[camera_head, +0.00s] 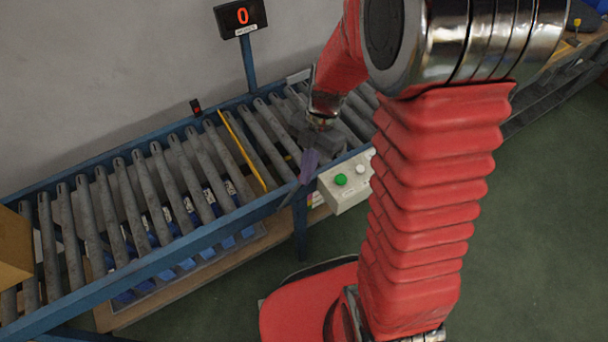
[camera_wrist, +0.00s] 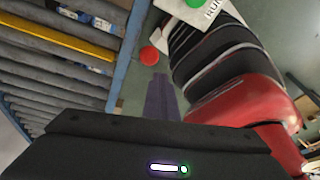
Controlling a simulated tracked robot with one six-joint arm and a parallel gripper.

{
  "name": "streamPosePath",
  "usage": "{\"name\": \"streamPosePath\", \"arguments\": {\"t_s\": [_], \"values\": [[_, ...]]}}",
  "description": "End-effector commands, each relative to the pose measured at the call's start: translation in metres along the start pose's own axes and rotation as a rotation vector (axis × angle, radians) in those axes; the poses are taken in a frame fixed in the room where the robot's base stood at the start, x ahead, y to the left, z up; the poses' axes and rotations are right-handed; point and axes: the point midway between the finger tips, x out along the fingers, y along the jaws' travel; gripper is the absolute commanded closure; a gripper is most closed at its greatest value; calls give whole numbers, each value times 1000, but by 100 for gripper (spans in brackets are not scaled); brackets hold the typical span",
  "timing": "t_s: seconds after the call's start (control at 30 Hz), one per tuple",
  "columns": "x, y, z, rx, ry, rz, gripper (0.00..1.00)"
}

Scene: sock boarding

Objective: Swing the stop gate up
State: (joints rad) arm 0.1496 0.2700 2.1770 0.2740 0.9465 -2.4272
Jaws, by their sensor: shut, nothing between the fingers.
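The stop gate appears to be the long thin yellow bar (camera_head: 243,152) running across the roller conveyor from the far rail to the near rail. It also shows among the rollers in the wrist view (camera_wrist: 60,38). I cannot tell how far it stands above the rollers. My gripper (camera_head: 309,167) is right of the bar's near end, around the near blue rail and left of the control box, apart from the bar. Its purple fingers are together and empty, and also show in the wrist view (camera_wrist: 160,88).
A white control box (camera_head: 345,184) with a green button (camera_head: 341,180) is at the near rail. A red button (camera_wrist: 150,55) shows in the wrist view. A display (camera_head: 241,17) reading 0 stands behind. A cardboard box (camera_head: 14,248) is at the left. The rollers left of the bar are bare.

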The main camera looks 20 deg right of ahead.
Motion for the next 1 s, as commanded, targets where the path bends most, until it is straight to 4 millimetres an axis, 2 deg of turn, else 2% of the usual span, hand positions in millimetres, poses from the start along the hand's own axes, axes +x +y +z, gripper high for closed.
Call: {"name": "streamPosePath", "arguments": {"t_s": [0.13,0.7,1.0], "values": [[-13,-2,-19,-3,18,3,100],[-50,-16,55,-9,18,4,100],[-56,-19,66,-12,18,3,100]]}}
